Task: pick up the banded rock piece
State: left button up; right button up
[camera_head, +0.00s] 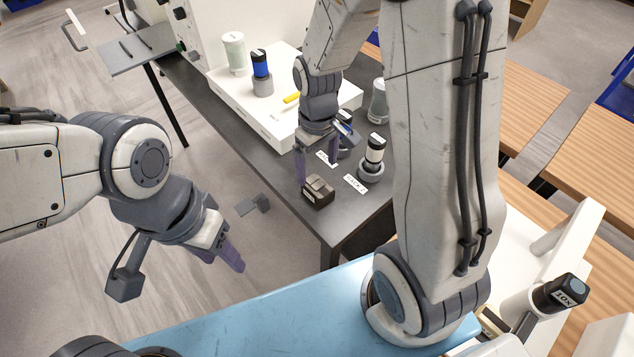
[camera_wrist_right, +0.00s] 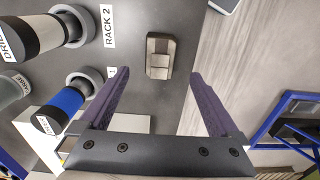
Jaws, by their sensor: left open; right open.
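The banded rock piece (camera_head: 318,190) is a small grey-brown block on the dark table, near its front corner. In the right wrist view the rock (camera_wrist_right: 160,56) lies ahead of and roughly between the fingertips, with lighter and darker bands. My right gripper (camera_head: 322,163) is open and empty just above and behind the rock, apart from it. Its two purple fingers (camera_wrist_right: 160,76) show spread in the wrist view. My left gripper (camera_head: 228,258) is open and empty, off to the left of the table over the floor.
A black-and-white cylinder (camera_head: 373,160) stands in a grey holder right of the rock, near rack labels. A blue-topped cylinder (camera_head: 261,75) stands on a white platform (camera_head: 284,137) behind. A blue surface (camera_head: 270,318) lies in front. The table's edge (camera_head: 285,195) is close to the rock.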

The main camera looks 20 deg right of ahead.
aim_at(318, 185)
notch_tip(318, 185, down, 3)
jog(key=shift+r, duration=0.2)
notch_tip(318, 185, down, 4)
jog(key=shift+s+r+p, duration=0.15)
jog(key=shift+p, duration=0.95)
jog(key=shift+f, duration=0.75)
jog(key=shift+c, duration=0.3)
grip_shut()
